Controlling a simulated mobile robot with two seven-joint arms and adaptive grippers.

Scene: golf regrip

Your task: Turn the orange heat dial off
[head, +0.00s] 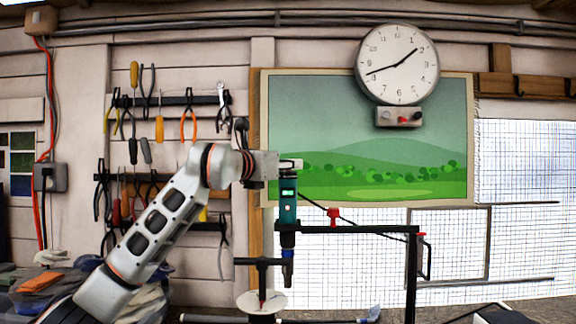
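My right gripper is not in view.
A black post (411,275) supports the frame's right side. A red fitting (333,216) sits above its bar. A white disc (262,301) is below the tool. Hand tools hang on the left wall; a clock (398,65) and a green landscape picture (366,140) are behind.

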